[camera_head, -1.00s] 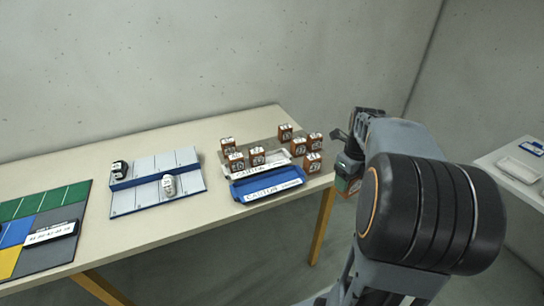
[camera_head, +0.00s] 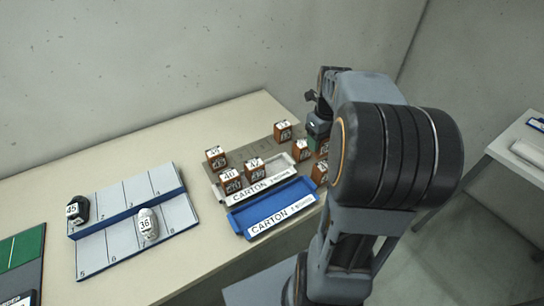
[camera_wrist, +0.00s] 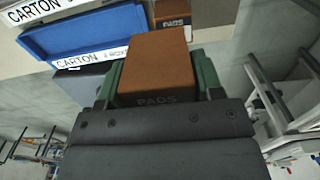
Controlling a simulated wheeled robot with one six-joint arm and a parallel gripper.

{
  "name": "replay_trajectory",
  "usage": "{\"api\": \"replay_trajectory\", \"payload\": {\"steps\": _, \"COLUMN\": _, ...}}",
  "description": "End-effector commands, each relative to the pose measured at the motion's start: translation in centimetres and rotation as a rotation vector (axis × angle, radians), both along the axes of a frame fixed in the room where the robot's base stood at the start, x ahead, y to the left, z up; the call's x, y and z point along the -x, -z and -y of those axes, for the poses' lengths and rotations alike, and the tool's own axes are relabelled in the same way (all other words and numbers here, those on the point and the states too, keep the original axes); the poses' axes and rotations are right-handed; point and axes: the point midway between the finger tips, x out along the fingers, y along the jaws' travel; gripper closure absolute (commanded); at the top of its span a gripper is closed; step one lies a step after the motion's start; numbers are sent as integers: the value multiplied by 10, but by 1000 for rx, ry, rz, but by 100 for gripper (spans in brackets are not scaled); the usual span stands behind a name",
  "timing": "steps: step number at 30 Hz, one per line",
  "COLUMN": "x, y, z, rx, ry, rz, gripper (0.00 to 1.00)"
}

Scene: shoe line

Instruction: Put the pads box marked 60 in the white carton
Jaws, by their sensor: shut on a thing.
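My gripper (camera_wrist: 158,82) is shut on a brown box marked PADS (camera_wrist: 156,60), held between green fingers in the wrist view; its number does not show. In the head view my gripper (camera_head: 316,136) is at the right end of the table, among or over the boxes there, partly hidden by my arm. The white carton (camera_head: 286,173) lies left of it, with boxes marked 40 (camera_head: 230,181) and 42 (camera_head: 254,170) in it or just behind its front label; I cannot tell which. Its label edge shows in the wrist view (camera_wrist: 38,9).
The blue carton (camera_head: 266,212) lies in front of the white one. Other brown boxes stand at the back (camera_head: 283,131), at the left (camera_head: 215,158) and near my gripper (camera_head: 302,151). A numbered board (camera_head: 120,215) is at the left. Bare table lies behind it.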

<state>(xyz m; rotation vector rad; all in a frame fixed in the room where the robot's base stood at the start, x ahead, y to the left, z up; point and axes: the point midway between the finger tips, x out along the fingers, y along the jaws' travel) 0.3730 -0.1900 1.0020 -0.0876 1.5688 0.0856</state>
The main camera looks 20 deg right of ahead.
Motion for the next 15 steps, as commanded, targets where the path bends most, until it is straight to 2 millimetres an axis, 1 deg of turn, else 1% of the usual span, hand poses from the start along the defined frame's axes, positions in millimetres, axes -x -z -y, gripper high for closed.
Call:
{"api": "replay_trajectory", "payload": {"steps": 9, "x": -54, "y": 33, "z": -58, "rx": -2, "ry": -16, "rz": -4, "gripper": 68}}
{"api": "replay_trajectory", "payload": {"steps": 10, "x": -59, "y": 36, "z": -63, "rx": -2, "ry": -15, "rz": -4, "gripper": 68}}
{"api": "replay_trajectory", "payload": {"steps": 12, "x": -65, "y": 51, "z": -70, "rx": -2, "ry": -11, "rz": -6, "gripper": 68}}
{"api": "replay_trajectory", "payload": {"steps": 15, "x": -74, "y": 66, "z": -78, "rx": -2, "ry": -9, "rz": -5, "gripper": 68}}
